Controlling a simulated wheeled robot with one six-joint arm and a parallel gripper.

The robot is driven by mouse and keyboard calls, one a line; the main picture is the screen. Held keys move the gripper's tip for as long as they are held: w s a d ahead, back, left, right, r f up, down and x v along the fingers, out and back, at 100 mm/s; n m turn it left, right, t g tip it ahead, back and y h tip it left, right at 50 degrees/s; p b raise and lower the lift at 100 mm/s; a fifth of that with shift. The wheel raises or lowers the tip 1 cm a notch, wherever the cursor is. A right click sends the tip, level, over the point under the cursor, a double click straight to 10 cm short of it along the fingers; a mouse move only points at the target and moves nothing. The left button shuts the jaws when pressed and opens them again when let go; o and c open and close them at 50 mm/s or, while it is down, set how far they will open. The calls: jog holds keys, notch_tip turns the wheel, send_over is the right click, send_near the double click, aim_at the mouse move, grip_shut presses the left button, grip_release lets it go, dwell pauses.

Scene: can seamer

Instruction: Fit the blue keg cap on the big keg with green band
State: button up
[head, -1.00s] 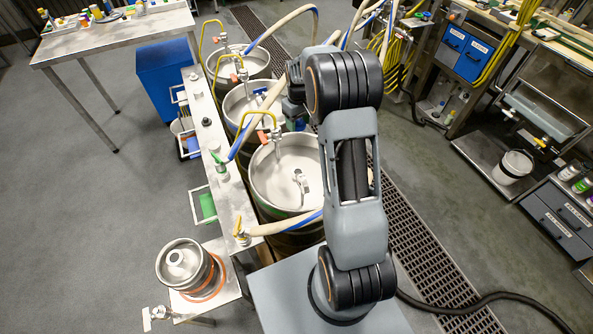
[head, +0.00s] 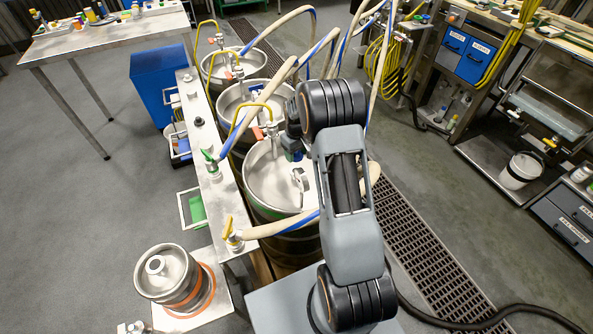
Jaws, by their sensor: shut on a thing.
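The big keg with the green band (head: 266,211) is the nearest of the large steel kegs in the middle of the head view. Its silver top (head: 268,185) shows, with a metal valve fitting (head: 299,180) standing on it. My arm covers the keg's right side. My gripper (head: 294,150) is partly hidden beside my arm, over the far side of this keg's top. It is shut on a small dark bluish piece, apparently the blue keg cap; its shape is unclear. I cannot tell whether that piece touches the keg.
Two more large kegs (head: 228,67) stand behind, with hoses and yellow-handled taps around them. A steel rail (head: 211,180) runs along their left. A small orange-banded keg (head: 168,274) stands at lower left. A floor grate (head: 415,240) lies at right.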

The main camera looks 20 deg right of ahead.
jog(key=shift+f, duration=3.65)
jog(key=shift+f, duration=0.2)
jog(key=o, duration=0.9)
jog(key=shift+r, duration=0.1)
